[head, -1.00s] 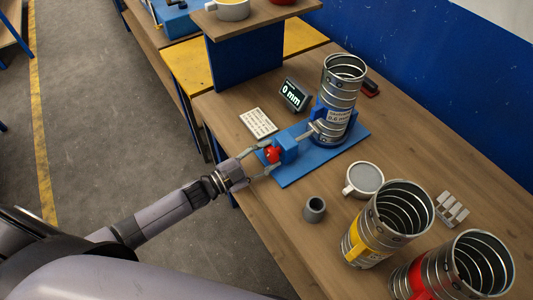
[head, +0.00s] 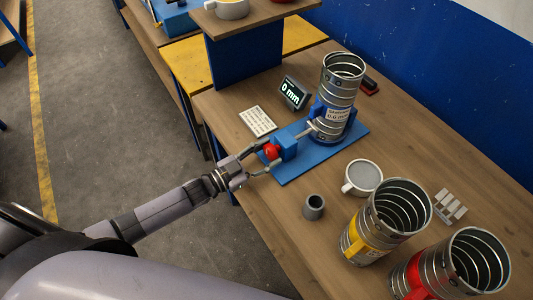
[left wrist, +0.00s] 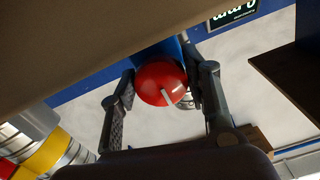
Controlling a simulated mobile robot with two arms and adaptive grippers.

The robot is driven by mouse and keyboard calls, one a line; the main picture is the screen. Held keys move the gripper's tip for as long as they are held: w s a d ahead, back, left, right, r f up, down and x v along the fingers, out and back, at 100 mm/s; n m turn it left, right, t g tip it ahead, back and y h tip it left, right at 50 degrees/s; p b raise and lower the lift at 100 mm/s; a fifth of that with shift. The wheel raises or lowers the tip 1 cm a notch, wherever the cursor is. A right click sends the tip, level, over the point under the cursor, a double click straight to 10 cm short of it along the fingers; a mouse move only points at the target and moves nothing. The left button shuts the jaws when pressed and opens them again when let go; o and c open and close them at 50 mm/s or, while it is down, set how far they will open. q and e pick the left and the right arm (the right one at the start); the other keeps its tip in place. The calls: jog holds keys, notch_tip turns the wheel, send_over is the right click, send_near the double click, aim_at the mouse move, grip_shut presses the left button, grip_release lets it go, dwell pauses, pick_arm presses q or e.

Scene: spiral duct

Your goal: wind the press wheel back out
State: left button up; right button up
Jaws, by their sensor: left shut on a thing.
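The press wheel is a red knob (head: 271,152) on the front of the blue press block (head: 287,147). The press stands on a blue base plate (head: 300,170) with a ribbed metal duct (head: 338,95) upright in it. A rod runs from the block to the duct. My left gripper (head: 265,157) is shut on the wheel, one finger on each side. In the left wrist view the wheel (left wrist: 161,83), with a white mark on its face, sits between the two fingers (left wrist: 160,90). My right gripper is not in view.
A display (head: 294,93) behind the press reads 0 mm. A printed card (head: 258,121) lies left of the press. A white mug (head: 363,177), a small grey cup (head: 314,207), a yellow-banded duct (head: 385,222) and a red-banded duct (head: 455,268) stand to the right.

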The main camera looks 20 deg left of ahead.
pick_arm(q)
jog(key=o, duration=1.2)
jog(key=shift+c, duration=0.2)
jog(key=shift+s+a, duration=0.2)
jog(key=v, duration=1.1)
jog(key=shift+s+a, duration=0.2)
